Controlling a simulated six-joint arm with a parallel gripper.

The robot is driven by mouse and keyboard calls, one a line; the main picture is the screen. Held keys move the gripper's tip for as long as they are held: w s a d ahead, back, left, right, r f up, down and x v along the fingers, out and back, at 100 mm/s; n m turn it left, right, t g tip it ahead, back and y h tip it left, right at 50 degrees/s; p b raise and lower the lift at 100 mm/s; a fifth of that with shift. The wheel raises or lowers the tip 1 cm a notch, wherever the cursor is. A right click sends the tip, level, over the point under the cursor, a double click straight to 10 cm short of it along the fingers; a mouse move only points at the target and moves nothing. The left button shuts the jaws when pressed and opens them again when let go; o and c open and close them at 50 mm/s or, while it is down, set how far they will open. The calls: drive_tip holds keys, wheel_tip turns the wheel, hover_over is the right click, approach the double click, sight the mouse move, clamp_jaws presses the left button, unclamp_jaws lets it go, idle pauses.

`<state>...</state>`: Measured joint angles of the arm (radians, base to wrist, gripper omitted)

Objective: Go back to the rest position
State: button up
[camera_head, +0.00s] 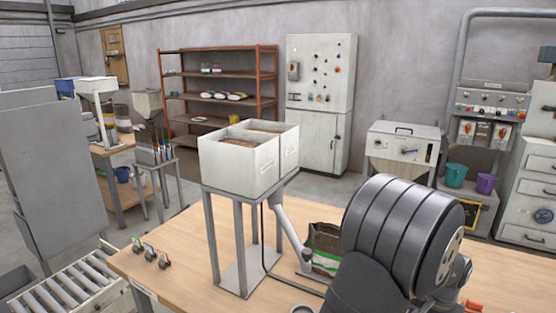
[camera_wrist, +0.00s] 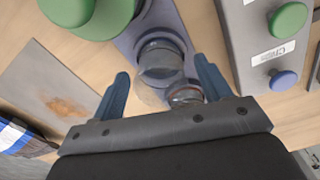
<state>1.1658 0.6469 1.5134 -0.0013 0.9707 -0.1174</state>
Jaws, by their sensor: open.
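My gripper (camera_wrist: 161,67) is open in the wrist view, with its two blue fingers spread wide apart. Clear, round glass-like pieces (camera_wrist: 160,58) show between and beyond the fingers, over a purple-grey strip; I cannot tell whether a finger touches them. Nothing is visibly gripped. In the head view my dark arm fills the lower right and the gripper is hidden.
Green round knobs (camera_wrist: 112,14) and a grey panel (camera_wrist: 255,70) with green and blue buttons lie close by. Twin white hoppers (camera_head: 240,162) stand on a metal frame on the wooden table (camera_head: 190,235). An open bag (camera_head: 325,248) sits beside the frame.

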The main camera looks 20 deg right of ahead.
drive_tip(key=shift+r, duration=1.25)
drive_tip(key=shift+f, duration=0.1)
